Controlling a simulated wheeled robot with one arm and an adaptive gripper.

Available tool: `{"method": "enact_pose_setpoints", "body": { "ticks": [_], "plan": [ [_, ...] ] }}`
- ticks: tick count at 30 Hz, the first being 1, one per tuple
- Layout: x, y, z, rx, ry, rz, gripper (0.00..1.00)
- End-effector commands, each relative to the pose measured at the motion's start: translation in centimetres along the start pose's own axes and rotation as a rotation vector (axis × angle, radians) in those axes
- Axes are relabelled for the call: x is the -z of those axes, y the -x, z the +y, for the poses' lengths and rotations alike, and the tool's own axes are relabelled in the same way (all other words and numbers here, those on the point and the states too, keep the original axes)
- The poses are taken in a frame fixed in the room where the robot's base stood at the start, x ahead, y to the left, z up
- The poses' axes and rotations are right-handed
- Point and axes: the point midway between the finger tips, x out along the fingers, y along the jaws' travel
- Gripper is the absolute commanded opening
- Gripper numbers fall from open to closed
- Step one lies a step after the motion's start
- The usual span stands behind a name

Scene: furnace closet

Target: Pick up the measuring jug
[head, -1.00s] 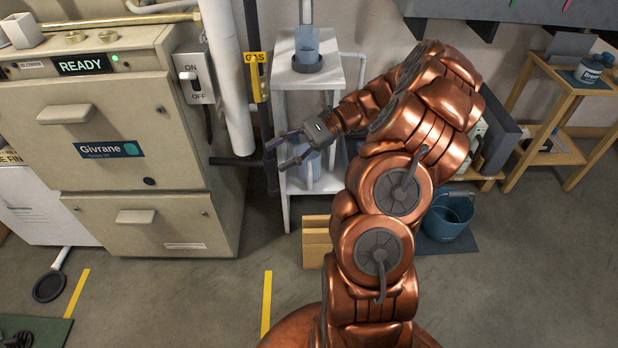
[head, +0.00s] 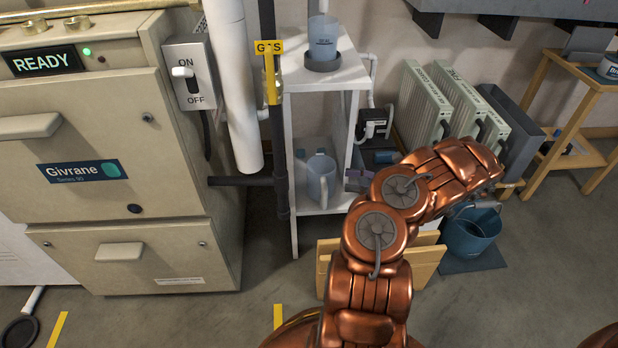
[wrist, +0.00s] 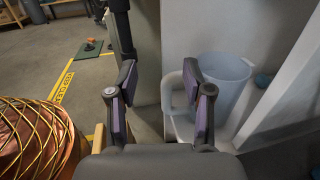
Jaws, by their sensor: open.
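The measuring jug (head: 318,182) is a pale blue-grey translucent vessel with a handle, upright on the lower shelf of the white shelf unit (head: 352,78). It also shows in the wrist view (wrist: 228,82), right of centre, with its handle toward my right finger. My gripper (wrist: 158,84) is open and empty, its purple-padded fingers apart. The right finger overlaps the jug's handle in the wrist view; I cannot tell whether they touch. In the head view my gripper (head: 358,180) is just right of the jug, mostly hidden behind my arm.
A dark pipe (head: 278,150) runs up the unit's left front, beside the furnace (head: 120,180).

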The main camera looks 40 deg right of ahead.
Motion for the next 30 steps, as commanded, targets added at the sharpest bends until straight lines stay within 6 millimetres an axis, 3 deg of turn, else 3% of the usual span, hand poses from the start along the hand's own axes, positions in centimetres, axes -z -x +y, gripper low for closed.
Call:
{"method": "enact_pose_setpoints", "body": {
  "ticks": [8, 23, 30],
  "plan": [
    [1.9, 0.7, 0.0, 0.016, -0.007, 0.0, 0.51],
    [8.7, 0.7, 0.1, 0.016, -0.007, -0.001, 0.51],
    [8.2, -1.1, 0.0, 0.014, -0.002, -0.003, 0.51]
  ]
}}
